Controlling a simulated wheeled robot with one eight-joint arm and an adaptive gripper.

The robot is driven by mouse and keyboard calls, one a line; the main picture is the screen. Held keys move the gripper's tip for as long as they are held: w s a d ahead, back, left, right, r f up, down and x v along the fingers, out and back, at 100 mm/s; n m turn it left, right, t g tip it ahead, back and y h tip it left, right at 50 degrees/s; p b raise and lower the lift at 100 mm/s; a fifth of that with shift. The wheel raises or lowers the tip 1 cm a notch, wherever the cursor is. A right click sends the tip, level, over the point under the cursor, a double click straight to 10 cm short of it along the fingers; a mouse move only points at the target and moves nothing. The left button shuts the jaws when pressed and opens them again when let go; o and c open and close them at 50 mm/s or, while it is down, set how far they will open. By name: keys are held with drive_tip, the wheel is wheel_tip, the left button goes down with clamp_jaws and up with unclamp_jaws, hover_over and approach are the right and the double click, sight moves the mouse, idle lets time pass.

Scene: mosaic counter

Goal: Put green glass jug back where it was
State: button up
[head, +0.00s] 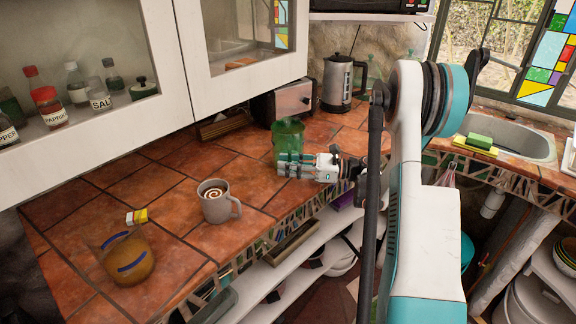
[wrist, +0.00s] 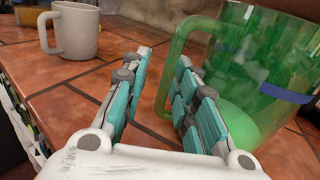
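The green glass jug (head: 288,136) stands on the tiled counter, in front of the toaster. In the wrist view the jug (wrist: 262,75) fills the right side, with a blue mark on its wall and its handle (wrist: 174,62) facing left. My gripper (head: 281,165) is at the jug's near side in the head view and covers its lower part. In the wrist view my gripper (wrist: 164,56) is open, with a clear gap between its fingers. The handle shows between the fingers, close to the right one; I cannot tell whether they touch.
A grey mug (head: 216,203) stands left of my gripper, near the counter's front edge. A clear glass vessel with amber contents (head: 127,257) is further left, beside a small yellow item (head: 137,216). A toaster (head: 287,102) and kettle (head: 339,83) stand behind the jug.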

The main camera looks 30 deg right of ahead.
drive_tip(key=shift+r, duration=0.15)
drive_tip(key=shift+s+d+p, duration=0.15)
drive_tip(key=shift+d+p, duration=0.15)
drive_tip(key=p+v, duration=0.3)
drive_tip(key=v, duration=0.8)
drive_tip(key=shift+s+d, duration=0.1)
